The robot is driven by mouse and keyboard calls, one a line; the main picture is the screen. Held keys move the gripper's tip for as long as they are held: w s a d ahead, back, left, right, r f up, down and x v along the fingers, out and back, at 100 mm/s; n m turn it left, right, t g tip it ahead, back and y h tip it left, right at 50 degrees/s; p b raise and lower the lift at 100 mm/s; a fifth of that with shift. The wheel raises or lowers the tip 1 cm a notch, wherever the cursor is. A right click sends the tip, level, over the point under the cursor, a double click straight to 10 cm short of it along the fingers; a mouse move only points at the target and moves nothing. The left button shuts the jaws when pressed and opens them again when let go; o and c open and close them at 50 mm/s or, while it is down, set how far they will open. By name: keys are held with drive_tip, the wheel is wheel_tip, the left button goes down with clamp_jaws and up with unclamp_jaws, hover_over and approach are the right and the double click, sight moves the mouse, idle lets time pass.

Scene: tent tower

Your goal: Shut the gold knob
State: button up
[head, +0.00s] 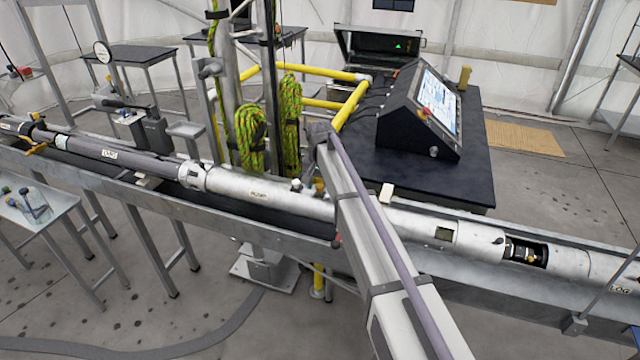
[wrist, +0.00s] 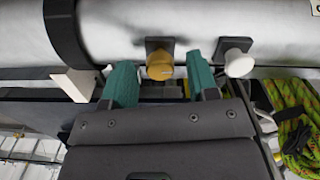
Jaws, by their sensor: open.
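The gold knob (wrist: 160,64) sits on a dark square plate on the side of the pale metal tube (wrist: 115,22) in the wrist view. My gripper (wrist: 159,74) has two teal fingers, spread apart. One finger is left of the gold knob and one right of it, with gaps on both sides. A white knob (wrist: 238,62) on a similar plate is just right of the right finger. In the head view, a small gold spot beside my arm looks like the knob (head: 319,186), with the white knob (head: 296,184) to its left. My gripper is hidden there behind my arm.
A black band (wrist: 66,30) circles the tube, and a white block (wrist: 75,84) is left of the gripper. Green rope coils (wrist: 297,110) hang at the right. In the head view, a console (head: 405,110) on a dark table stands behind the long tube.

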sight(320, 186)
wheel_tip(320, 186, up, 11)
drive_tip(key=p, duration=1)
drive_tip(key=shift+f, duration=0.15)
drive_tip(key=s+d+f+b, duration=0.3)
drive_tip(key=s+d, duration=0.2)
drive_tip(key=s, duration=0.6)
drive_tip(key=s+d+f+n+b, duration=0.1)
drive_tip(key=s+d+f+b, duration=0.2)
drive_tip(key=s, duration=0.9)
drive_tip(key=s+d+f+n+b, duration=0.1)
drive_tip(key=s+d+f+b, duration=0.3)
drive_tip(key=s+d, duration=0.4)
drive_tip(key=s, duration=0.4)
drive_tip(key=shift+d+f, duration=0.25)
